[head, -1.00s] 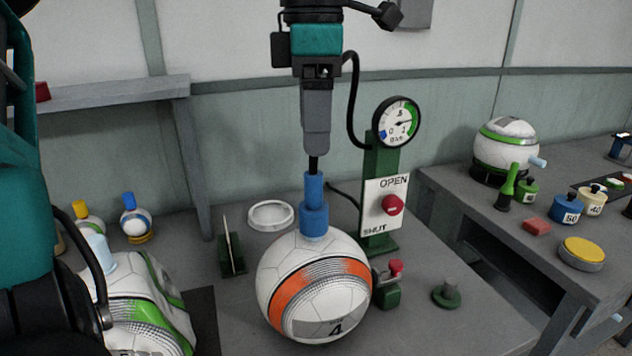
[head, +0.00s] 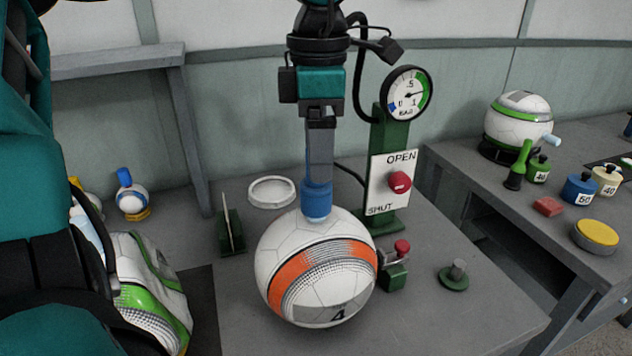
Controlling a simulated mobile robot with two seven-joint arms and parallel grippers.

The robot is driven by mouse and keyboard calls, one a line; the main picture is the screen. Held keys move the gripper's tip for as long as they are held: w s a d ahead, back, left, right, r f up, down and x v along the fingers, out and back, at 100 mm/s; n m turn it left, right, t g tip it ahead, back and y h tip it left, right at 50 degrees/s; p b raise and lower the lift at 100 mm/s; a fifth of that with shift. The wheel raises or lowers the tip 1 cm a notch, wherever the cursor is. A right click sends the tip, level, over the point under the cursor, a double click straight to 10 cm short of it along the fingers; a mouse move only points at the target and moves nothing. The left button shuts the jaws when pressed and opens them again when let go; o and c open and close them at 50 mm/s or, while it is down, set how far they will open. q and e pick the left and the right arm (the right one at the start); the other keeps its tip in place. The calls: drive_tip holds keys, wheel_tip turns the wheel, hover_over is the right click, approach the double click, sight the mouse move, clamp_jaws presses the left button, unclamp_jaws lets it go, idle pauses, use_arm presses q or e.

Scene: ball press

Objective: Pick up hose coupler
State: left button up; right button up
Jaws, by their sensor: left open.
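The blue hose coupler (head: 316,204) stands upright on top of a white ball with an orange band (head: 318,310), marked 4. My left gripper (head: 320,170) points straight down over it from above and is open. Its grey fingers are down at the coupler's narrower upper part and hide most of it. I see the fingers nearly edge-on, so any contact is unclear. My right gripper is not in view.
A gauge (head: 408,94) on a green post and an OPEN/SHUT panel (head: 392,181) with a red knob stand close right. A white ring (head: 271,192) and green stand (head: 231,232) lie left. A green-banded ball (head: 150,290) sits further left.

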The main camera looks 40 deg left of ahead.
sight(315, 199)
use_arm(q)
wheel_tip(315, 199, down, 4)
drive_tip(key=shift+f, duration=0.15)
drive_tip(key=shift+c, duration=0.3)
drive_tip(key=c, duration=1.2)
